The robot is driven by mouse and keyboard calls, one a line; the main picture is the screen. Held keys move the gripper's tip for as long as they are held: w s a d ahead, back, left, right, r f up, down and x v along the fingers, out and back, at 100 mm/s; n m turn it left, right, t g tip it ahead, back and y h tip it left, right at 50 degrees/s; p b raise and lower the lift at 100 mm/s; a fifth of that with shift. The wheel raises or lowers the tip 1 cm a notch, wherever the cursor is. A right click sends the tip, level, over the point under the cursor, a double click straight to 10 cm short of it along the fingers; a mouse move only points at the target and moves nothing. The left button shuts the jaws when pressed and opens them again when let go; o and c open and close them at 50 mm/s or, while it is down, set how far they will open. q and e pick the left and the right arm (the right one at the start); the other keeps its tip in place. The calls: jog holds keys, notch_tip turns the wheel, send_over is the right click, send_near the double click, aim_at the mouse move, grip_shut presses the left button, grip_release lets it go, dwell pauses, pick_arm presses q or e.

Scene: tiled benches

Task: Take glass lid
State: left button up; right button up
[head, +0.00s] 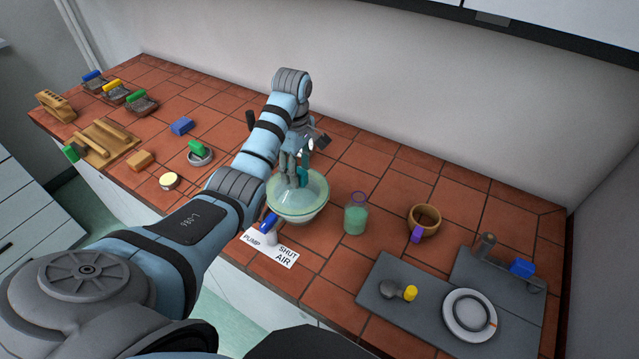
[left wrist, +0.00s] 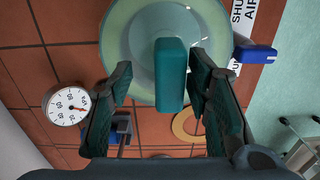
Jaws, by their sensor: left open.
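The glass lid (head: 316,184) is a pale green, see-through disc lying on a bowl (head: 298,215) in the middle of the bench. It also shows at the top of the left wrist view (left wrist: 120,45). Its upright teal knob (left wrist: 172,75) stands toward the camera. My left gripper (head: 296,168) is over the lid from above. In the left wrist view its two dark green-padded fingers are apart, one on each side of the knob, with gaps showing. Whether either finger touches the knob is not clear. My right gripper is not in view.
A blue-handled valve (head: 268,222) with a PUMP/SHUT/AIR label (head: 270,246) stands at the bowl's front left. A green-filled jar (head: 356,215) stands to the right. A dial gauge (left wrist: 67,105) and a tan ring (left wrist: 185,127) are near the lid. A wooden cup (head: 425,220) stands farther right.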

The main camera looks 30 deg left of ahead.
pick_arm(q)
jog(key=shift+a+f, duration=0.15)
jog(key=shift+f, duration=0.3)
jog(key=shift+s+r, duration=0.2)
jog(key=shift+s, duration=0.25)
jog(key=shift+s+r, duration=0.1)
jog(key=shift+s, duration=0.1)
jog(key=shift+c, duration=1)
jog(key=shift+w, duration=0.15)
grip_shut()
jog(key=shift+w, duration=0.1)
